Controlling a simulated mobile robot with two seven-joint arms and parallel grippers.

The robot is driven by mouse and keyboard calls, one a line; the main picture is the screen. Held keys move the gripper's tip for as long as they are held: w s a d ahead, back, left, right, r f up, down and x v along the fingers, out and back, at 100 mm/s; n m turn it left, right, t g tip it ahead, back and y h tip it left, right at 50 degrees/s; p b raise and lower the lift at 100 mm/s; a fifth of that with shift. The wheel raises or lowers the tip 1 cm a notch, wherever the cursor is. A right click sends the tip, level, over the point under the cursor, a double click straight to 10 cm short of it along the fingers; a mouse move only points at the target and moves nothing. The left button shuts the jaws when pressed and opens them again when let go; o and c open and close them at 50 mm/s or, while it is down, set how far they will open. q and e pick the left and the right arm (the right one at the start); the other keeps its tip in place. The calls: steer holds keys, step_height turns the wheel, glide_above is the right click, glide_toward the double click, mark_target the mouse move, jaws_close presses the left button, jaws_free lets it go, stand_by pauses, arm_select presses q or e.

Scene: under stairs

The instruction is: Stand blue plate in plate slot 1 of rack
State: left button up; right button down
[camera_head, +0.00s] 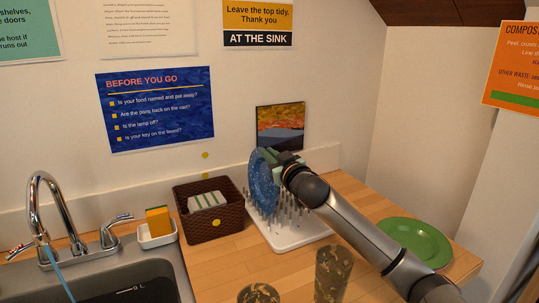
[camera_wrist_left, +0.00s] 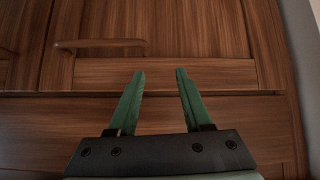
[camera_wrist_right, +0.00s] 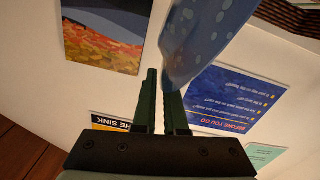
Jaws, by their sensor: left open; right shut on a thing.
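The blue speckled plate (camera_head: 263,182) is held upright on edge over the left side of the white pegged rack (camera_head: 290,232). Whether its lower edge touches the rack base or sits between pegs is hard to tell. My right gripper (camera_head: 286,162) is shut on the plate's rim from the right. In the right wrist view the plate (camera_wrist_right: 207,35) rises from between the fingers (camera_wrist_right: 162,100). The pegs behind the plate and gripper are partly hidden. My left gripper (camera_wrist_left: 160,85) is open and empty, facing wooden cabinet fronts (camera_wrist_left: 180,70); it is outside the head view.
A brown basket (camera_head: 212,230) with a striped cloth stands close left of the rack. A green plate (camera_head: 414,240) lies right, beyond my right arm. Two patterned cups (camera_head: 333,272) stand in front. The sink (camera_head: 130,285), faucet and sponge holder (camera_head: 157,238) are at left.

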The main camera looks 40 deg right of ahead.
steer(key=shift+f, duration=0.5)
steer(key=shift+c, duration=2.4)
jaws_free()
steer(key=shift+r, duration=0.15)
steer(key=shift+r, duration=0.1)
steer(key=s+a+r+p, duration=0.2)
steer(key=s+r+p, duration=0.2)
steer(key=s, duration=0.2)
steer(key=shift+s, duration=0.3)
steer(key=shift+a, duration=0.1)
